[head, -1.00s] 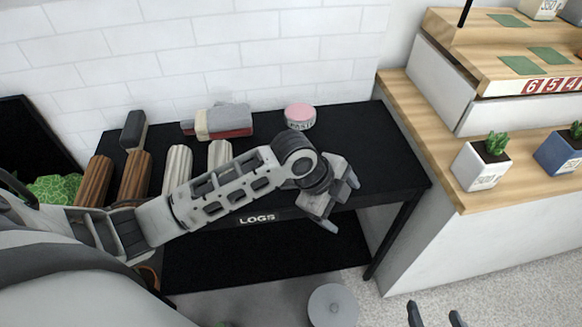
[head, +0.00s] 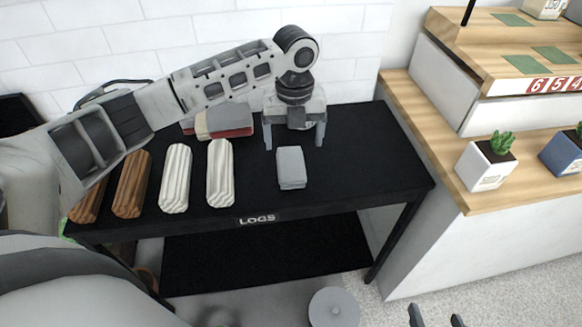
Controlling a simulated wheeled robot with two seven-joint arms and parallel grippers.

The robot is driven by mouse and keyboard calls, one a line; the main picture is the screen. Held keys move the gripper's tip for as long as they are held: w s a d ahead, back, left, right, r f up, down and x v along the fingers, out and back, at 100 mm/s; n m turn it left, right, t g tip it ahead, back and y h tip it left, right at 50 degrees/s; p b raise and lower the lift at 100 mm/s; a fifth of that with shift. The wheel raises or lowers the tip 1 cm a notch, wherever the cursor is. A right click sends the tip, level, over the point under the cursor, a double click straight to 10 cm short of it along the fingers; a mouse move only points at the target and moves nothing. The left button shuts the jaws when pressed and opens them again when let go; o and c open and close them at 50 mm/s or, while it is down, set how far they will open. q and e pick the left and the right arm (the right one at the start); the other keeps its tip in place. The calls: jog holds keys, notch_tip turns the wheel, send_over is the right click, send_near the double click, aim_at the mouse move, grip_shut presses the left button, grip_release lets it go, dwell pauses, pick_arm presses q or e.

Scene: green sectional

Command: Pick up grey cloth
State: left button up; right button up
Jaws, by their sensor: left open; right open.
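A grey folded cloth (head: 291,168) lies on the black table, right of the log-shaped pieces and near the table's front edge. My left gripper (head: 294,142) is just behind the cloth in the picture, fingers spread and pointing down. The fingers appear empty, one toward each side of the cloth's far end. I cannot tell its exact height above the table. My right gripper (head: 436,318) shows only its two fingertips at the bottom edge. They are apart, with nothing between them, far from the cloth.
White ridged logs (head: 176,178) and brown ridged logs (head: 131,184) lie left of the cloth on the black table (head: 370,165). A grey, beige and red bundle (head: 225,121) lies behind. A wooden counter (head: 440,140) with potted plants (head: 487,160) stands right. The table's right part is clear.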

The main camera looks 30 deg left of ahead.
aim_at(291, 165)
pick_arm(q)
notch_tip(291, 165, down, 3)
jog(key=shift+f, duration=0.1)
jog(key=shift+a+f+b, duration=0.2)
jog(key=shift+f, duration=1.15)
jog(key=shift+a+f+b, duration=0.15)
jog(key=shift+f, duration=1.15)
jog(key=c, duration=1.1)
